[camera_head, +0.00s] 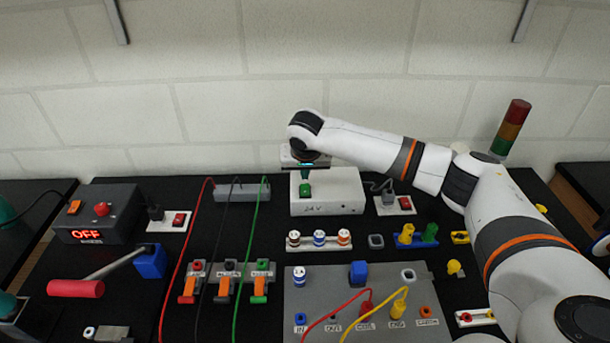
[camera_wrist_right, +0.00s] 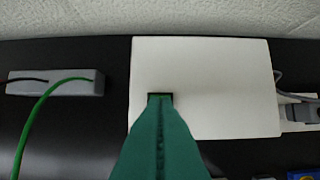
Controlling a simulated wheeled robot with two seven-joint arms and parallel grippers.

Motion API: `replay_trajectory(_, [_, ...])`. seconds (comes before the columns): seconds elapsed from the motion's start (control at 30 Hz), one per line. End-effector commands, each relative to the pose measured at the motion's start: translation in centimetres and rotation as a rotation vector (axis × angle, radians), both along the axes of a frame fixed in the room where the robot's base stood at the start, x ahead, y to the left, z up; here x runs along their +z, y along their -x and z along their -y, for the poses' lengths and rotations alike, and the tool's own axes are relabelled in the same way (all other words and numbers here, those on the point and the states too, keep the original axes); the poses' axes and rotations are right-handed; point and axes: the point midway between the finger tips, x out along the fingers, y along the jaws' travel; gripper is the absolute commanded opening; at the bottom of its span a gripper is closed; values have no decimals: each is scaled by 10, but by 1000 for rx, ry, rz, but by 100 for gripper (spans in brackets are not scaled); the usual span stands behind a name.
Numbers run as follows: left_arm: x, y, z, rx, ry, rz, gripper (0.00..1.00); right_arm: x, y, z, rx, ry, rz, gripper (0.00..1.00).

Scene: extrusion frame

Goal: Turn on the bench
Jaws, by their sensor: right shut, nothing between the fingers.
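The bench's dark grey power box (camera_head: 122,222) stands at the back left in the head view. It has an orange switch (camera_head: 75,207), a red button (camera_head: 101,209) and a lit red OFF display (camera_head: 86,234). A white box marked 24V (camera_head: 340,193) stands at the back middle and also fills the middle of the wrist view (camera_wrist_right: 225,85). My right gripper (camera_head: 306,190) is shut and empty, its green fingers pointing down at this box. In the wrist view, the fingertips (camera_wrist_right: 160,97) cover most of a small dark opening or switch; contact cannot be told.
Red, black and green cables run from a grey terminal block (camera_head: 242,191) past three orange-levered clamps. Power strips with red switches (camera_head: 179,219) (camera_head: 405,203) flank the white box. A red-handled lever (camera_head: 76,289), a grey socket panel (camera_head: 350,330) and a signal tower (camera_head: 510,128) stand around.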

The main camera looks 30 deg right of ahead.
Motion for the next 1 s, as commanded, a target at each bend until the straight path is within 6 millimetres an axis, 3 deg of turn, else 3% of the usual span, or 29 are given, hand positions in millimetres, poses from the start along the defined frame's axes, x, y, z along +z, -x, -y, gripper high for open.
replay_trajectory(0.3, [11,0,0,0,0,0,36,-31,-8,3,1,0,0,0])
replay_trajectory(0.67, [11,0,1,1,1,1,36,-32,-8,4,1,0,-1,0])
replay_trajectory(0.9, [31,0,1,1,1,1,36,-35,-9,4,-4,-41,-89,0])
replay_trajectory(1.0, [25,-1,1,1,1,1,36,-39,-9,4,-1,-38,-85,0])
